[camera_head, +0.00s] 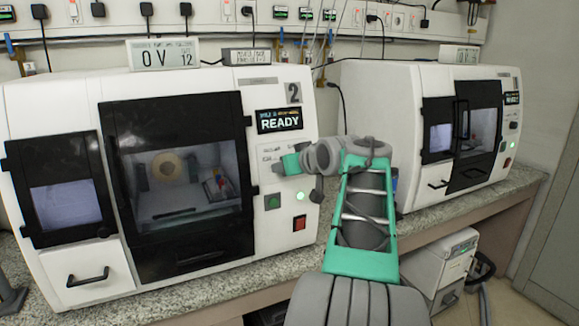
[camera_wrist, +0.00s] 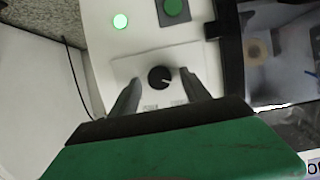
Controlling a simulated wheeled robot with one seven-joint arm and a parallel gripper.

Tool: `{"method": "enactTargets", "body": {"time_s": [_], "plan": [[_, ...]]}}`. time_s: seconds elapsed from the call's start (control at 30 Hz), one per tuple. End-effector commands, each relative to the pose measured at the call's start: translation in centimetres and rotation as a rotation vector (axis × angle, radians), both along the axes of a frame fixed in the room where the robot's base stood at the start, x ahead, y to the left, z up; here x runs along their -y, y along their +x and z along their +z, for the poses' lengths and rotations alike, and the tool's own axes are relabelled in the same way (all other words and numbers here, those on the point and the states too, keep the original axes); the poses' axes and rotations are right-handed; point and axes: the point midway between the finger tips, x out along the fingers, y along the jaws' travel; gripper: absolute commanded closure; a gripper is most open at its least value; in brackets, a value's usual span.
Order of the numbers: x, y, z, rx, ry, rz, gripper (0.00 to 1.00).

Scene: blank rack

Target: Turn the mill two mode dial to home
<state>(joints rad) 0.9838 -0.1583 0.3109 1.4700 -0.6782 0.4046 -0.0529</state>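Mill two (camera_head: 60,120) is the large white machine at left in the head view, with a "2" label and a display (camera_head: 279,120) reading READY. In the wrist view its mode dial (camera_wrist: 160,77) is a round black knob on a pale plate, its white mark pointing right and slightly down in the picture. My gripper (camera_wrist: 160,75) is open, with one finger on each side of the dial and a visible gap to both. In the head view my gripper (camera_head: 291,162) is at the mill's front panel and hides the dial. Small markings on the plate are unreadable.
A green button (camera_head: 273,202), a lit green lamp (camera_head: 300,194) and a red button (camera_head: 299,223) sit below my gripper on the panel. The mill's dark-framed door (camera_head: 175,115) is at left. A second white machine (camera_head: 385,130) stands at right on the speckled counter (camera_head: 430,213).

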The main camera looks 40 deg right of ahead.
Motion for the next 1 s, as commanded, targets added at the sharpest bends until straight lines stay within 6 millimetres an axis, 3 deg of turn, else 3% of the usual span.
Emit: {"method": "enactTargets", "body": {"time_s": [0.27,0.63,1.0], "plan": [[-0.1,-0.6,0.4,0.002,-0.002,0.000,0.45],[-1.8,-6.4,3.2,0.001,0.000,-0.002,0.45],[-2.1,-6.7,3.3,0.000,0.000,0.001,0.45]]}}
